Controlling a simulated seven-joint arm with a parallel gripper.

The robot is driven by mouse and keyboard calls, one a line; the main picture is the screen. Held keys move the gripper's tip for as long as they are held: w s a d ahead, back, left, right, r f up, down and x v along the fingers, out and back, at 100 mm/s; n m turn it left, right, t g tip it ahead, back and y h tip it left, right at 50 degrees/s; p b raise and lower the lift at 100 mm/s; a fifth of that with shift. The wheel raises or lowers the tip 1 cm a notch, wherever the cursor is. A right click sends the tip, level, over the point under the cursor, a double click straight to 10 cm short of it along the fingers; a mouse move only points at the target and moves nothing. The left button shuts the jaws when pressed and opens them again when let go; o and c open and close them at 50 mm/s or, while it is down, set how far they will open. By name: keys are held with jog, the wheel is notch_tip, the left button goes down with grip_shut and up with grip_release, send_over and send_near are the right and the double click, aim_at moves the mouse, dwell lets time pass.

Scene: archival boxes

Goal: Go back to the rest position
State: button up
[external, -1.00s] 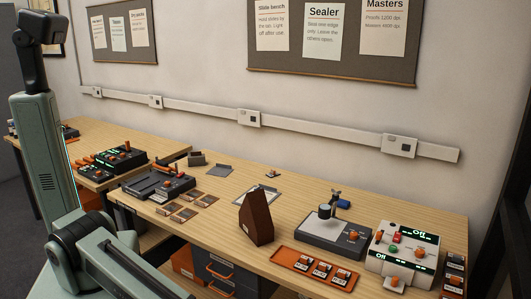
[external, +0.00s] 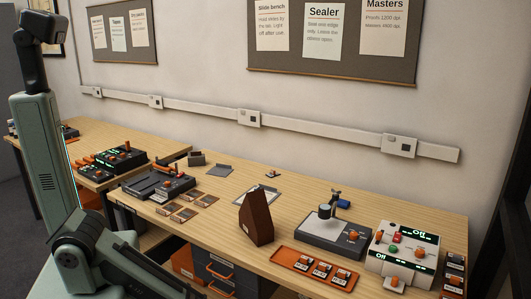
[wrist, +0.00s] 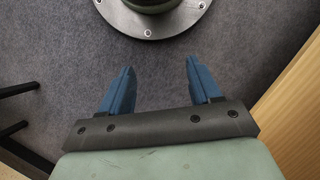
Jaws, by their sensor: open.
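My gripper (wrist: 154,88) shows in the wrist view with its two blue fingers spread apart and nothing between them. It points down over grey carpet, near a round metal base plate with bolts (wrist: 150,30). In the external view my green arm stands at the left, and my gripper's fingers cannot be made out there.
The long wooden bench (external: 225,222) runs along the wall, with a dark brown wedge-shaped box (external: 255,218), an orange tray (external: 313,267) and a white control box (external: 402,255) on it. A bench edge (wrist: 292,105) lies at the right in the wrist view.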

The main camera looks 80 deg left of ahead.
jog(key=s+a+g, duration=0.1)
jog(key=s+a, duration=0.1)
jog(key=s, duration=0.4)
jog(key=shift+s+r+g, duration=0.2)
jog(key=shift+g, duration=0.1)
jog(key=shift+a, duration=0.1)
